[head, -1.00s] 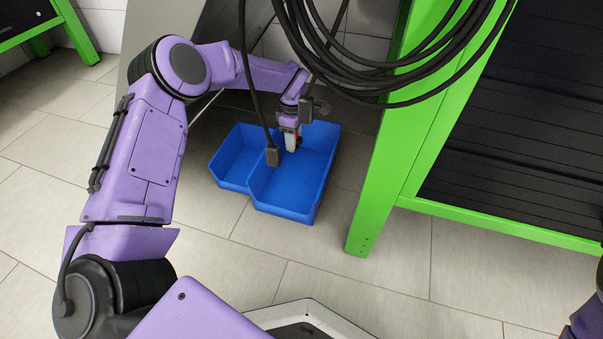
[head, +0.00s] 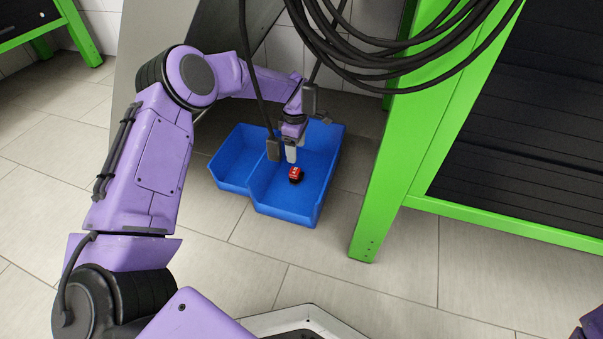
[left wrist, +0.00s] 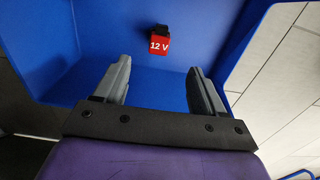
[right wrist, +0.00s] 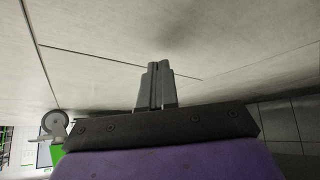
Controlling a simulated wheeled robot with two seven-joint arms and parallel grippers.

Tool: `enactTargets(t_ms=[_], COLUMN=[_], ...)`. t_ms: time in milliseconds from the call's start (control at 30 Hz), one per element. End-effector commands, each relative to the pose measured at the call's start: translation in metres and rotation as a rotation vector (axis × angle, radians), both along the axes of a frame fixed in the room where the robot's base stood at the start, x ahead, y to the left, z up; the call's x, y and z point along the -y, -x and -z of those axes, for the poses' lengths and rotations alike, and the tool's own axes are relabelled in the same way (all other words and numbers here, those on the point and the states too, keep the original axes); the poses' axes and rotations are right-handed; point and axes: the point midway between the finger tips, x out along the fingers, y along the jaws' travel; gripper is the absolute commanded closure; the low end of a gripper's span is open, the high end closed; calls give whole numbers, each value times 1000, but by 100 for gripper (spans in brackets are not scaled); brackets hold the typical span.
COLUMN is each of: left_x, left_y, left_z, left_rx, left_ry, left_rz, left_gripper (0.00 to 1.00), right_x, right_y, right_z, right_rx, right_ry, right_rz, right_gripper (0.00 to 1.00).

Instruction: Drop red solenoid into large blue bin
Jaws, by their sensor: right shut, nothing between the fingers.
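The red solenoid (head: 295,174) with a black part lies inside the larger right-hand blue bin (head: 290,207). In the left wrist view the solenoid (left wrist: 159,44) shows its "12 V" label against the blue bin surface (left wrist: 140,17). My left gripper (head: 291,156) is over the large bin, pointing down. Its fingers (left wrist: 158,80) are spread apart with nothing between them, and the solenoid is beyond the fingertips. My right gripper (right wrist: 155,66) is shut and empty, with its fingers together, facing the tiled floor.
A smaller blue bin (head: 230,180) adjoins the large one on the left. Black cables (head: 390,50) hang in front of and above the bins. A green bench frame (head: 387,190) stands close to their right. Tiled floor (head: 300,262) in front of the bins is clear.

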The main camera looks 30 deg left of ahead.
Motion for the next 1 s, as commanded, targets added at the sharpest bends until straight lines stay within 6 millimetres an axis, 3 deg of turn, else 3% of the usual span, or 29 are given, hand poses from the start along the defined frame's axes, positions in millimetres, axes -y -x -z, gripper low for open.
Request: enactTargets(t_ms=[133, 400, 1000], left_x=[0, 0, 0], left_y=[0, 0, 0], left_z=[-20, -71, -75], left_rx=[0, 0, 1], left_ry=[2, 2, 0], left_rz=[-1, -2, -5], left_gripper=[30, 30, 30], right_x=[6, 31, 37], right_y=[9, 46, 54], right_z=[-7, -15, -11], right_rx=[-64, -323, -375], right_ry=[20, 98, 109], right_rz=[-58, -302, -355], right_gripper=[100, 100, 100])
